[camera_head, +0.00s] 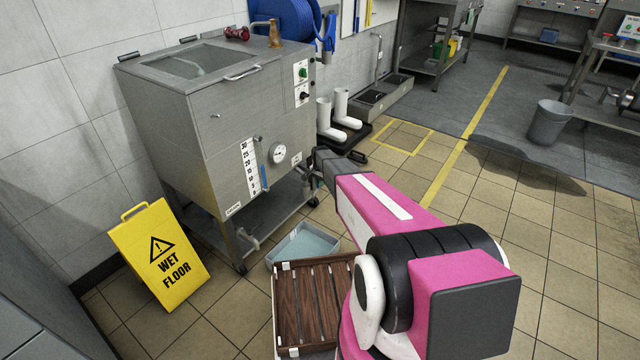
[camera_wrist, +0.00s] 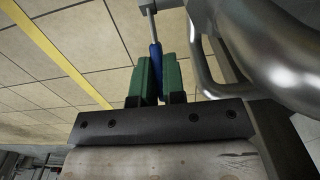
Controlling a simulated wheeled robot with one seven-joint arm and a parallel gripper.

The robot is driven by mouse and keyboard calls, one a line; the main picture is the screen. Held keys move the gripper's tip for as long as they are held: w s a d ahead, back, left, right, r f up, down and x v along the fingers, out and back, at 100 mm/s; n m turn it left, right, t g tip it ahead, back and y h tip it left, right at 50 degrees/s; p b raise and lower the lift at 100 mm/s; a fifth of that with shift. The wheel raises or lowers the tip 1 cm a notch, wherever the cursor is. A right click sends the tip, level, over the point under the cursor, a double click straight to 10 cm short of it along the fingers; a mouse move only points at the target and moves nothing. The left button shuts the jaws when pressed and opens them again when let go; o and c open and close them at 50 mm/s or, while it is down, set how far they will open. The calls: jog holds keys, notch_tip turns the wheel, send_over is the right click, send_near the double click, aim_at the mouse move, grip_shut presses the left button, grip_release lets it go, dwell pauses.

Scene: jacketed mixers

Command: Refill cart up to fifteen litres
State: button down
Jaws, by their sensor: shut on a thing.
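The steel tank cart (camera_head: 190,130) stands against the wall on casters. Its front has a scale (camera_head: 248,168) marked up to 30, beside a sight tube with blue (camera_head: 263,178) in its lower part; I cannot read the exact level. A round dial (camera_head: 278,153) sits to the right of it. My gripper (camera_wrist: 158,78) has green fingers shut on a slim blue handle (camera_wrist: 156,60) with a metal rod at its end. In the head view my arm reaches to the cart's right side, and the fingertips and blue handle are hidden there.
A yellow wet floor sign (camera_head: 160,255) stands at left. A blue hose reel (camera_head: 285,18) hangs behind the cart. A curved steel bar (camera_wrist: 205,60) is close right of my fingers.

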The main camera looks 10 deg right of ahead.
jog(key=shift+w+d+f+g+y, duration=0.35)
jog(key=shift+w+f+g+y, duration=0.15)
jog(key=shift+f+g+y, duration=0.3)
jog(key=shift+s+f+g+y, duration=0.1)
jog(key=shift+f+g+y, duration=0.65)
jog(key=shift+g+y, duration=0.45)
jog(key=c, duration=1.2)
grip_release()
jog(key=shift+d, duration=0.1)
jog(key=v, duration=1.1)
